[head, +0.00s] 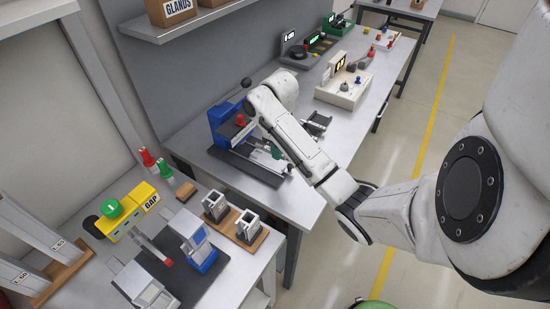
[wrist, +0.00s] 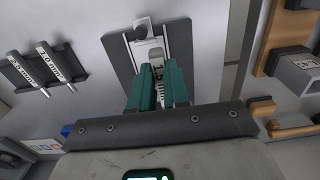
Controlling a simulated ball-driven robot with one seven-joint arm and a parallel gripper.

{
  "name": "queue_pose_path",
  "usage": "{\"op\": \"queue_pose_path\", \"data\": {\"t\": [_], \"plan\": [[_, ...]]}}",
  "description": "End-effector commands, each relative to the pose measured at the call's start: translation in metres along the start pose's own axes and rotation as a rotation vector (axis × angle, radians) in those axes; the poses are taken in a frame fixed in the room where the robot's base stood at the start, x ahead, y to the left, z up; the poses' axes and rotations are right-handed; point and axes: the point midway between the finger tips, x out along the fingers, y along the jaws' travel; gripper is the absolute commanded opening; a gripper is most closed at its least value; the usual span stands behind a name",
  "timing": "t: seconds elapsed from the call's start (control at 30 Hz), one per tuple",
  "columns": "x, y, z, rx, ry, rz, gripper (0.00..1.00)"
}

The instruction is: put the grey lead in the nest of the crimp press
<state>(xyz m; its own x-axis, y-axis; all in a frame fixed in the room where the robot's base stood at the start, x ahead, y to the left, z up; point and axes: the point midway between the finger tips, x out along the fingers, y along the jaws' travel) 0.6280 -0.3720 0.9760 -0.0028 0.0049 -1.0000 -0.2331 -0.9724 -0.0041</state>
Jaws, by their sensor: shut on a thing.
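The crimp press (head: 224,124) has a blue body on a dark base plate and stands on the far bench. In the wrist view its dark base plate (wrist: 181,46) lies under my fingers, with a pale metal part and a dark round knob (wrist: 143,22). My gripper (head: 277,152) is over the front part of the press. In the wrist view its teal fingers (wrist: 158,88) are shut on a narrow grey piece, seemingly the grey lead (wrist: 157,87). Most of it is hidden by the fingers, and I cannot tell whether it touches the nest, which I cannot make out.
A dark rack (head: 318,123) with grey rods stands close to the press; its labels show in the wrist view (wrist: 45,69). A beige box (head: 342,91) stands farther along the bench. The near bench holds wooden-based holders (head: 236,222) and a yellow GAP device (head: 128,213).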

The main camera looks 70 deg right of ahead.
Motion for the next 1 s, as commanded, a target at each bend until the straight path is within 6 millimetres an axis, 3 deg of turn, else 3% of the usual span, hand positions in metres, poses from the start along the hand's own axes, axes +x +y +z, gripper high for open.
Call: {"op": "queue_pose_path", "data": {"t": [0.03, 0.1, 0.53, 0.73, 1.0], "plan": [[0.014, 0.005, -0.005, -0.002, 0.002, 0.006, 0.00], [0.020, 0.008, -0.010, -0.001, 0.002, 0.005, 0.00], [0.033, 0.018, -0.022, 0.000, 0.003, 0.005, 0.00], [0.057, 0.020, -0.025, 0.001, 0.001, 0.003, 0.00], [0.067, 0.021, -0.026, 0.000, 0.004, 0.005, 0.00]]}}
